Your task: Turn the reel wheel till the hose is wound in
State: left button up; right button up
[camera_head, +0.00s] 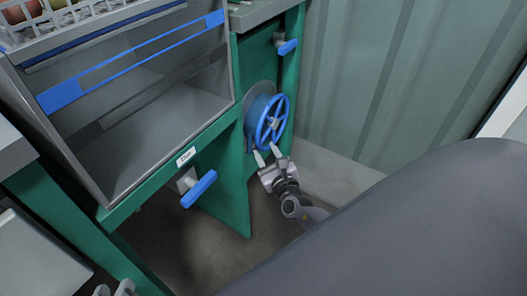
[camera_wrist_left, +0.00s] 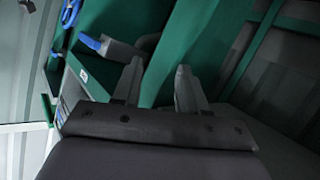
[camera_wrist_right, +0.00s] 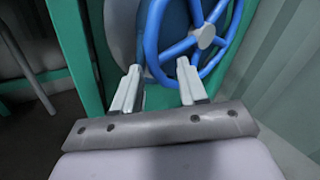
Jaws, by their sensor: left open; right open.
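The blue spoked reel wheel (camera_head: 272,121) is mounted upright on the side of the green frame, in front of a round grey-blue reel (camera_head: 256,103). My right gripper (camera_head: 268,155) is open at the wheel's lower edge. In the right wrist view the wheel (camera_wrist_right: 150,35) fills the upper middle, and its lower rim passes between or just beyond the open fingertips (camera_wrist_right: 157,75). I cannot tell whether they touch. My left gripper (camera_head: 112,289) shows only its fingertips at the bottom left; in the left wrist view it is open and empty (camera_wrist_left: 158,75). No hose can be clearly made out.
A blue lever (camera_head: 199,188) sticks out from the green frame beside a small label (camera_head: 186,156). Another blue handle (camera_head: 288,47) is above the wheel. A grey bin (camera_head: 70,130) and a crate of tomatoes (camera_head: 75,18) are left. A ribbed wall (camera_head: 400,70) stands right.

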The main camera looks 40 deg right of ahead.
pick_arm(q)
jog(key=shift+w+d+f+h+b, duration=0.1)
jog(key=shift+d+h+b, duration=0.2)
jog(key=shift+d+h, duration=0.15)
pick_arm(e)
jog(key=shift+x, duration=1.25)
grip_shut()
